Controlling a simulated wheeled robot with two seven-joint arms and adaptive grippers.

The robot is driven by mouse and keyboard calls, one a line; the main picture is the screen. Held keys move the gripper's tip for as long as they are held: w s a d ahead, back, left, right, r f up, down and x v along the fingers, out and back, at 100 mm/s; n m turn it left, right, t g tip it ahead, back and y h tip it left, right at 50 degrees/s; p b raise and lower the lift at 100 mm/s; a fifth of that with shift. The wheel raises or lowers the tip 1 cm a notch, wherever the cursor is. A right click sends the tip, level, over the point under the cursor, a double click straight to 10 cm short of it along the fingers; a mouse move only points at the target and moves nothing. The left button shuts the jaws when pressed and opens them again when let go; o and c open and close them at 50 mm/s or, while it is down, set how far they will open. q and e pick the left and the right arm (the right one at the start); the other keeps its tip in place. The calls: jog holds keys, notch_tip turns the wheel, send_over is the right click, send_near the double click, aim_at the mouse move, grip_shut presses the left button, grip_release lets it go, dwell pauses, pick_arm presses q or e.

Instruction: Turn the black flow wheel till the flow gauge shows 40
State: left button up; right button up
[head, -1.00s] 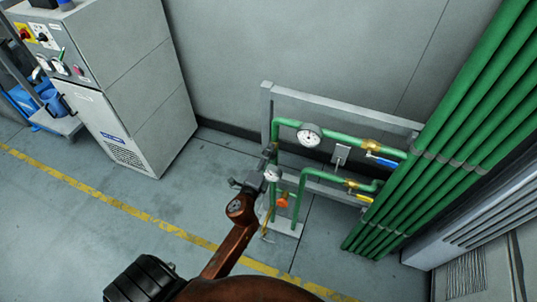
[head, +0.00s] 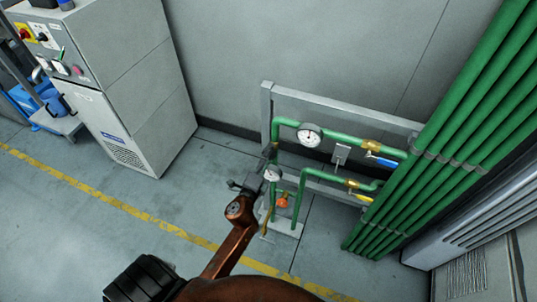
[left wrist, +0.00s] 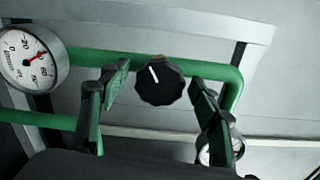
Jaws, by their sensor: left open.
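The black flow wheel (left wrist: 160,81), a knob with a white pointer mark, shows in the left wrist view on the green pipe. Its mark leans to the upper left. My left gripper (left wrist: 160,78) is open, with one finger to each side of the wheel and visible gaps. In the head view the gripper (head: 267,163) is at the left end of the pipe frame; the wheel is not distinguishable there. A white gauge (left wrist: 31,56) has its red needle past 20, short of 60; the exact value is too small to read. My right gripper is not in view.
Another gauge (left wrist: 207,153) is partly hidden behind a finger. In the head view, one gauge (head: 309,135) is on the upper pipe and another (head: 272,174) is beside my gripper. An orange valve part (head: 282,202) is below. Thick green pipes (head: 455,140) stand at right.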

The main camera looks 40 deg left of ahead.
pick_arm(q)
jog(key=v, duration=0.6)
jog(key=shift+s, duration=0.35)
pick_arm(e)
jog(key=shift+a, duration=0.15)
pick_arm(q)
jog(key=shift+d, duration=0.1)
